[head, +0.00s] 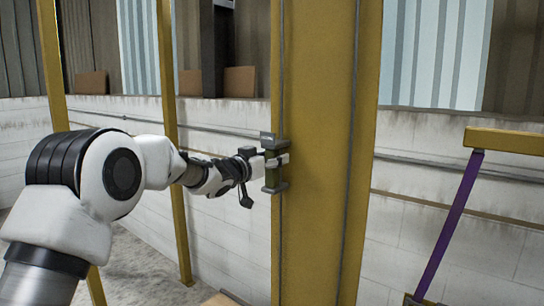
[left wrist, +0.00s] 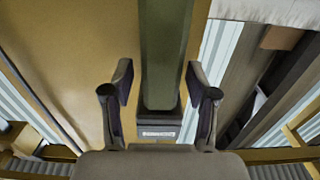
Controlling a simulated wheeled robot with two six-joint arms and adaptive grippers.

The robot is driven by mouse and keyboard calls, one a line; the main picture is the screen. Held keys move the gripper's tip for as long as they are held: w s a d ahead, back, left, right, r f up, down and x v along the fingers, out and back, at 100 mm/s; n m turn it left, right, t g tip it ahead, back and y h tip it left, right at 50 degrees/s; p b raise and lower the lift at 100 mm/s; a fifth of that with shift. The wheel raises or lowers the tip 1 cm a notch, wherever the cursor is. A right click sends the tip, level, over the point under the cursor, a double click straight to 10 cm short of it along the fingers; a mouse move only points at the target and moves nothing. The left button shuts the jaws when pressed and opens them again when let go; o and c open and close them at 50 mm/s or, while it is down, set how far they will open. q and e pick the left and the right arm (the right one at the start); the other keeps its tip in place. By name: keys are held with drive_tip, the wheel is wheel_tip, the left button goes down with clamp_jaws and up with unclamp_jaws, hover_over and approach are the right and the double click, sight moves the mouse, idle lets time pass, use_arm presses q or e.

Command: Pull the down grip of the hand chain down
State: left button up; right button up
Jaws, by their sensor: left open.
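A green grip with dark end caps (head: 271,178) hangs on a thin dark hand chain (head: 281,60) along the left side of a yellow column. A small label with lettering too small to read is on its upper cap. My left gripper (head: 272,160) is at the grip, its fingers around the middle between the two caps. In the left wrist view the grip (left wrist: 165,45) runs between the two open fingers of my left gripper (left wrist: 158,82). Gaps show on both sides, and the fingers do not look closed on it. My right gripper is not in view.
The wide yellow column (head: 318,110) stands right beside the grip. A second thin dark line (head: 350,150) runs down the column farther right. A yellow bar on a purple post (head: 450,220) stands at the right. A white block wall (head: 225,230) is behind.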

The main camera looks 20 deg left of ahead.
use_arm(q)
clamp_jaws()
wheel_tip(320, 180, down, 52)
drive_tip(key=b, duration=2.8)
drive_tip(key=shift+r, duration=0.1)
drive_tip(key=shift+f+b, duration=0.3)
drive_tip(key=shift+f, duration=0.05)
drive_tip(key=shift+c, duration=0.8)
unclamp_jaws()
drive_tip(key=shift+f, duration=0.1)
drive_tip(key=shift+o, duration=0.8)
drive_tip(key=shift+r, duration=0.2)
